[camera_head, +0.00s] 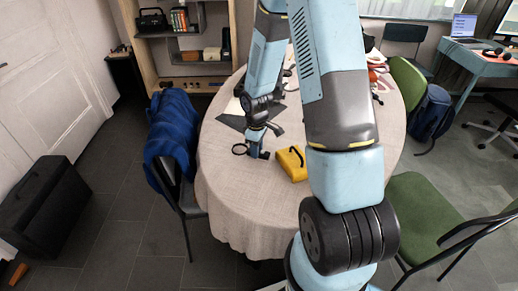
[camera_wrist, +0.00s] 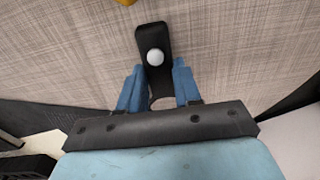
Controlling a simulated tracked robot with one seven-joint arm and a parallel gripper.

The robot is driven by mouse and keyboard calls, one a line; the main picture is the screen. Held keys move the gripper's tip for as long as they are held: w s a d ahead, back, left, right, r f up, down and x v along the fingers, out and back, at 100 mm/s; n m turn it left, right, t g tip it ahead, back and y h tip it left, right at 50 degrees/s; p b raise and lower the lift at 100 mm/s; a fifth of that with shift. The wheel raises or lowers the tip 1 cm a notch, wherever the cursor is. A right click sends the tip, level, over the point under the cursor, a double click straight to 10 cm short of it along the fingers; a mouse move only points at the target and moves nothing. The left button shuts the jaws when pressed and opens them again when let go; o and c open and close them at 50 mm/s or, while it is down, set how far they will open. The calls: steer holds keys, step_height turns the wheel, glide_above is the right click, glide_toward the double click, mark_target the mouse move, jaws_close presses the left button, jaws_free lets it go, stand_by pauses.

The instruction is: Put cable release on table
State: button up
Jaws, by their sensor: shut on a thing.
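The cable release (camera_wrist: 153,40), a black strip-like body with a round white button, sits between the blue fingers of my gripper (camera_wrist: 157,78) in the wrist view. My gripper is shut on it, and the fingers hide part of its near end. In the head view my gripper (camera_head: 257,152) points down over the left part of the round table (camera_head: 238,200), which has a beige cloth. The cloth (camera_wrist: 230,50) fills the background of the wrist view. I cannot tell whether the cable release touches it.
A yellow case (camera_head: 291,166) with a black handle lies just right of my gripper. A dark flat sheet (camera_head: 232,122) lies behind. A chair with a blue jacket (camera_head: 172,130) stands at the table's left edge. The front-left cloth is clear.

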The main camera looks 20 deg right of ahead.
steer(key=shift+f, duration=0.15)
steer(key=o, duration=1)
steer(key=shift+o, duration=0.2)
steer(key=s+r+m+t+h, duration=0.15)
steer(key=s+r, duration=0.25)
steer(key=r, duration=1)
steer(key=s+r+m+t+y, duration=0.1)
steer(key=s+r+m, duration=0.25)
steer(key=r, duration=1.15)
steer(key=s+r+m+t, duration=0.1)
steer(key=s+r+m, duration=0.1)
steer(key=s+r, duration=0.3)
steer(key=s+r+m+t, duration=0.2)
steer(key=s+r, duration=0.4)
steer(key=s, duration=0.5)
steer(key=shift+s+d+m, duration=0.2)
steer(key=shift+d+m, duration=0.1)
steer(key=shift+m, duration=0.2)
